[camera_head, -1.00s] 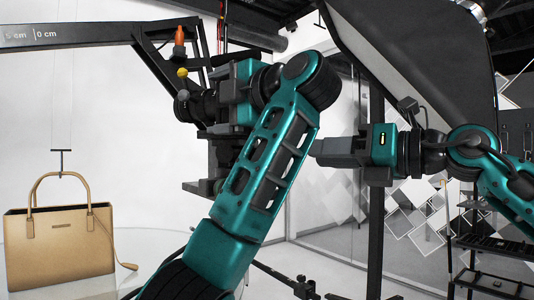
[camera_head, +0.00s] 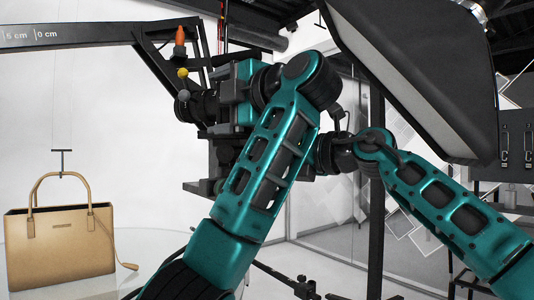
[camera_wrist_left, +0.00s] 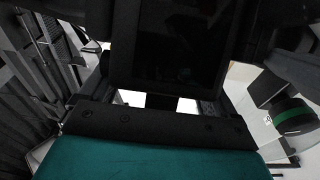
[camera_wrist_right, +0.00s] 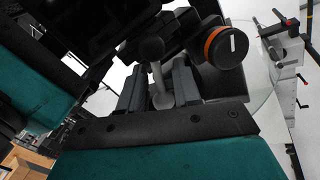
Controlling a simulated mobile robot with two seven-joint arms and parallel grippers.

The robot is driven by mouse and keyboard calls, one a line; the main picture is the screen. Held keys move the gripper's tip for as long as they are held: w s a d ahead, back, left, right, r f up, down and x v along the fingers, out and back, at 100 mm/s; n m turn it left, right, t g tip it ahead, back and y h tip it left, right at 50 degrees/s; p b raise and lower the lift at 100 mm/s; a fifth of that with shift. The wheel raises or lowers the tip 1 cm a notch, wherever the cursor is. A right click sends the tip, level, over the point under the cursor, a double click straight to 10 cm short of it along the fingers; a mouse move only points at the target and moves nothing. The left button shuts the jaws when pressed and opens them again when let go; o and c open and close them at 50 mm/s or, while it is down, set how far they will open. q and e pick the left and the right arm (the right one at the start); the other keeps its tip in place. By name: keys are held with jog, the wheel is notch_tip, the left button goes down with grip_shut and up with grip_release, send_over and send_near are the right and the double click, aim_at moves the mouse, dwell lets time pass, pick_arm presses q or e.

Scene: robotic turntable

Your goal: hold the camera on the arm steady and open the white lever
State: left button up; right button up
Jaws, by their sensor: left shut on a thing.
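The dark camera (camera_head: 207,106) sits on the black arm in the head view, its lens facing left. My left gripper (camera_head: 228,92) is shut on the camera body. In the left wrist view, the camera's dark back (camera_wrist_left: 168,45) fills the space between the fingers. The white lever (camera_wrist_right: 161,85) shows in the right wrist view as a pale stem with a round end. My right gripper (camera_wrist_right: 160,90) is open, one finger on each side of the lever, with small gaps. In the head view my left arm hides the right gripper and the lever.
A tan handbag (camera_head: 62,243) hangs or stands at the left over the round glass turntable (camera_head: 150,240). A large black softbox (camera_head: 425,75) hangs close above my right arm. A dark stand (camera_head: 376,220) rises behind the arms. A black beam (camera_head: 70,36) crosses the upper left.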

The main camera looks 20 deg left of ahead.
jog(key=shift+c, duration=0.5)
grip_shut()
jog(key=shift+f, duration=0.1)
